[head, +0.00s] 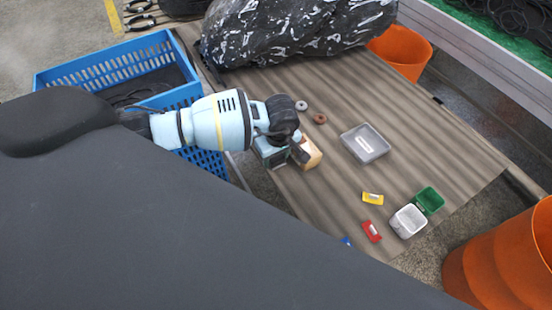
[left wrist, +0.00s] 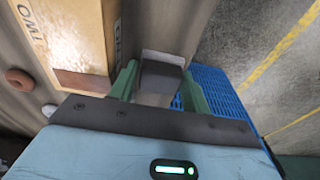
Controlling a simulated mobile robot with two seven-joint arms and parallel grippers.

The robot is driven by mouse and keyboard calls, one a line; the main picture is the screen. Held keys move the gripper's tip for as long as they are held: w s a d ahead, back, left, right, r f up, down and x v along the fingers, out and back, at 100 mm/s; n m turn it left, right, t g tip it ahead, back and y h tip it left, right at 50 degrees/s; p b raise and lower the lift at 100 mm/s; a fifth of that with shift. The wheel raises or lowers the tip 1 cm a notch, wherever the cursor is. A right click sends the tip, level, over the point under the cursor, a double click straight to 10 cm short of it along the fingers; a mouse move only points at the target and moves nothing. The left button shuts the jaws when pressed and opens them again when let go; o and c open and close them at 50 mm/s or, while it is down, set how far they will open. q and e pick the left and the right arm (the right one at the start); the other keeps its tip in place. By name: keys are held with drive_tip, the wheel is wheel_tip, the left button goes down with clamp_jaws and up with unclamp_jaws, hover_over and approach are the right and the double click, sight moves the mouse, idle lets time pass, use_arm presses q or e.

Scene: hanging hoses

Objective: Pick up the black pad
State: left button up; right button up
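In the left wrist view, a dark block with a paler grey top, which looks like the black pad (left wrist: 162,77), shows between the tips of the green fingers of my left gripper (left wrist: 159,78). The fingers are apart, one on each side of it, with a narrow gap showing at the left finger. I cannot tell whether the pad lies fully between them or just beyond. In the head view my left gripper (head: 273,152) points down at the table's left edge, and I cannot make out the pad there. My right gripper is not in view.
A cardboard box (head: 308,154) stands close beside the left gripper; it also shows in the left wrist view (left wrist: 70,35). A blue crate (head: 110,65) stands left of the table. A grey tray (head: 365,143), two rings, and small bins lie right on the table (head: 450,150).

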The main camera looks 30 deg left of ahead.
sight(276, 158)
use_arm(q)
drive_tip(key=c, duration=0.6)
drive_tip(key=shift+r, duration=0.8)
drive_tip(key=shift+s+d+r, duration=0.1)
drive_tip(key=shift+s+r, duration=0.05)
drive_tip(key=shift+r, duration=0.4)
drive_tip(key=shift+s+d+r, duration=0.1)
drive_tip(key=shift+s+r, duration=0.05)
drive_tip(key=shift+r, duration=0.35)
drive_tip(key=s+d, duration=0.2)
drive_tip(key=s, duration=0.2)
drive_tip(key=s+d+r, duration=0.1)
drive_tip(key=s+d, duration=0.1)
drive_tip(key=s, duration=0.3)
drive_tip(key=s+d, duration=0.2)
drive_tip(key=s, duration=0.2)
drive_tip(key=shift+s+d+r, duration=0.2)
drive_tip(key=shift+s+d, duration=0.05)
drive_tip(key=shift+s, duration=0.15)
